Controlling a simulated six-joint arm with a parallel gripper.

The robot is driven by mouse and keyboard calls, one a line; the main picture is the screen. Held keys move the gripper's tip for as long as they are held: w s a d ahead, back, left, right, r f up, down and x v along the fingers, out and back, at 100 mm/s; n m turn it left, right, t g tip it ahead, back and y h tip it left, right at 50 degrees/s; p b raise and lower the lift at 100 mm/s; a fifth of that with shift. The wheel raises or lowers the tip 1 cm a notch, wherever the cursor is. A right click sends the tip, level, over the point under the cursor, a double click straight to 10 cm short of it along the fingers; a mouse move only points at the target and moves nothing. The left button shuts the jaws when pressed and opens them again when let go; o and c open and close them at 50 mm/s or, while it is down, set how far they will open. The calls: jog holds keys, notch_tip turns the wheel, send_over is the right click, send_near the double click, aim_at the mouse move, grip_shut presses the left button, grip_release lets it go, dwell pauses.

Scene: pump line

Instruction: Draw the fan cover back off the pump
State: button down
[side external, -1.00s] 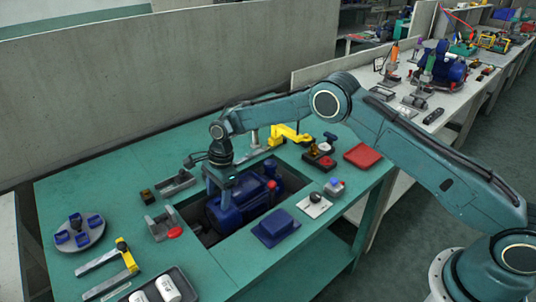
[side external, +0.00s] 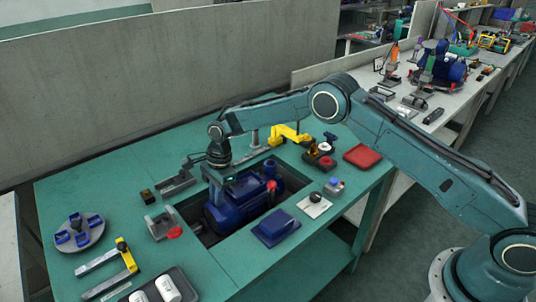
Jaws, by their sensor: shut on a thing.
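The blue pump (side external: 252,196) lies in a rectangular opening in the green bench top. Its left end, the rounded dark blue fan cover (side external: 221,219), is under my gripper (side external: 218,197). My gripper points down from above and is shut on the fan cover. The fingertips are small and partly lost against the dark blue, so their exact contact is hard to see. I cannot tell whether there is a gap between the cover and the pump body.
A grey bracket with a red part (side external: 163,227) stands just left of the opening. A blue block (side external: 276,228) lies at its front right, and a yellow clamp (side external: 290,134) stands behind. A small gap shows in the opening left of the cover.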

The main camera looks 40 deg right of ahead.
jog(key=shift+a, duration=0.8)
dwell(0.8)
jog(key=c, duration=1.3)
grip_release()
jog(key=shift+c, duration=0.2)
jog(key=shift+r, duration=0.1)
jog(key=shift+d+r, duration=0.2)
jog(key=shift+r, duration=0.75)
jog(key=shift+d+r, duration=0.2)
jog(key=shift+r, duration=0.75)
jog(key=shift+d+r, duration=0.2)
jog(key=shift+r, duration=0.75)
notch_tip(320, 180, up, 13)
jog(key=d, duration=0.2)
jog(key=shift+d+r, duration=0.2)
jog(key=shift+d, duration=0.15)
jog(key=shift+r, duration=0.15)
